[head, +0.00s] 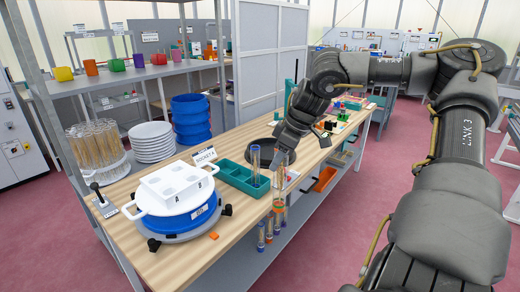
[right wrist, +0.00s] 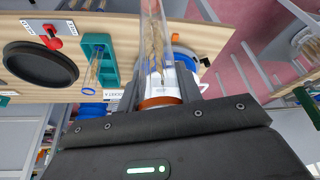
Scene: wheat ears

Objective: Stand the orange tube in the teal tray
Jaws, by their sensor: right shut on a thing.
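The orange tube (head: 279,195) is clear with an orange band and wheat ears inside. My right gripper (head: 284,158) is shut on it and holds it roughly upright beside the table's front edge, right of the tray. In the right wrist view, the tube (right wrist: 156,45) and its orange ring (right wrist: 160,102) are between the fingers. The teal tray (head: 236,180) lies on the table; it also shows in the right wrist view (right wrist: 112,72). A blue-ended tube (head: 255,163) stands in its right end. My left gripper is not in view.
A white block with handles (head: 172,186) sits on a blue round container (head: 185,222) left of the tray. A black round dish (head: 262,150) lies behind the tray. Several tubes (head: 262,237) stand lower down, below the table's front edge. Bare wood lies before the tray.

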